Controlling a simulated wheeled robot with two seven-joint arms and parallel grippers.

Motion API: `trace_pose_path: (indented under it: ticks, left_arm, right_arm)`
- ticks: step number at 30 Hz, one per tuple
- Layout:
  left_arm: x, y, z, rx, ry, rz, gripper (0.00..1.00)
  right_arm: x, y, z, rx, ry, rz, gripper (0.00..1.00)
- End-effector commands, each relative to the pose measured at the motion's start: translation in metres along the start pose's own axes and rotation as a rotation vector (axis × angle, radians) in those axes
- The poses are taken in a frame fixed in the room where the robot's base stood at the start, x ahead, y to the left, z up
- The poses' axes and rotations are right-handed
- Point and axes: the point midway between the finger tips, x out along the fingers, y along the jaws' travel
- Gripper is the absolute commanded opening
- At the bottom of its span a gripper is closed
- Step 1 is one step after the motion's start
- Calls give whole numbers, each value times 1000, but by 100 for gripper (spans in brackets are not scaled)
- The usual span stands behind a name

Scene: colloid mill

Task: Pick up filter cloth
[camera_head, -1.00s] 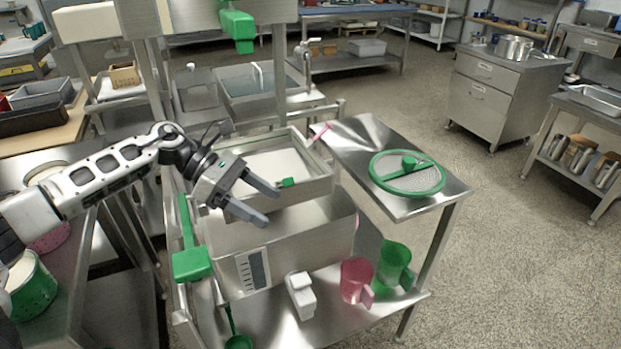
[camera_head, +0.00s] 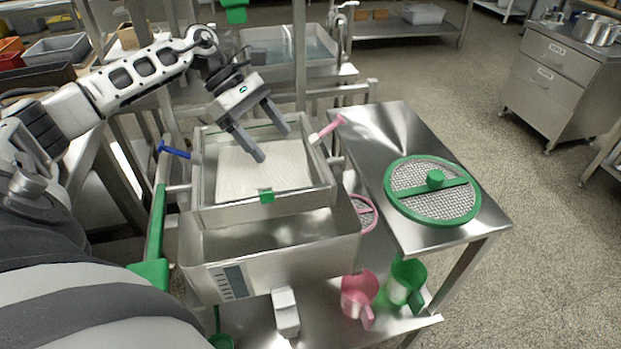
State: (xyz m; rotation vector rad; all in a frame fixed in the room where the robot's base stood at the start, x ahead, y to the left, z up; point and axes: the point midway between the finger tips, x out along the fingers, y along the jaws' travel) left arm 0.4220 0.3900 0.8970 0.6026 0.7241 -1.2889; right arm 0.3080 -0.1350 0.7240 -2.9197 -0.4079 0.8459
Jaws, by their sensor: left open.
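The filter cloth (camera_head: 255,179) is a white, woven-looking sheet lying flat inside the square steel tray (camera_head: 208,196) at the top of the mill. My left gripper (camera_head: 275,143) is above the back part of the tray, over the cloth. Its two fingers are spread apart and point down, with nothing between them. They partly hide the cloth's back area, and I cannot tell how far above it they are. My right gripper is not in view.
A green-rimmed round mesh sieve (camera_head: 409,206) lies on the steel side table (camera_head: 390,125) at right. A pink-handled tool (camera_head: 327,129) and a blue-handled one (camera_head: 174,150) flank the tray. Pink (camera_head: 358,292) and green (camera_head: 405,283) jugs stand on the lower shelf.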

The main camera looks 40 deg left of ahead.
Motion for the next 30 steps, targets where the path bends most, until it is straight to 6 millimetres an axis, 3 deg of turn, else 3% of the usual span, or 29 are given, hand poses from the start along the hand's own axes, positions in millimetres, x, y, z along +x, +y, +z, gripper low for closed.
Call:
trace_pose_path:
  ticks: [4,15,30]
  left_arm:
    - [25,0,0,1,-2,-3,73]
    - [74,0,-1,0,-2,-1,73]
    - [83,0,1,0,-2,0,73]
  right_arm:
    - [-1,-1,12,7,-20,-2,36]
    - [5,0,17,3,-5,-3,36]
    - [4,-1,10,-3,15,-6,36]
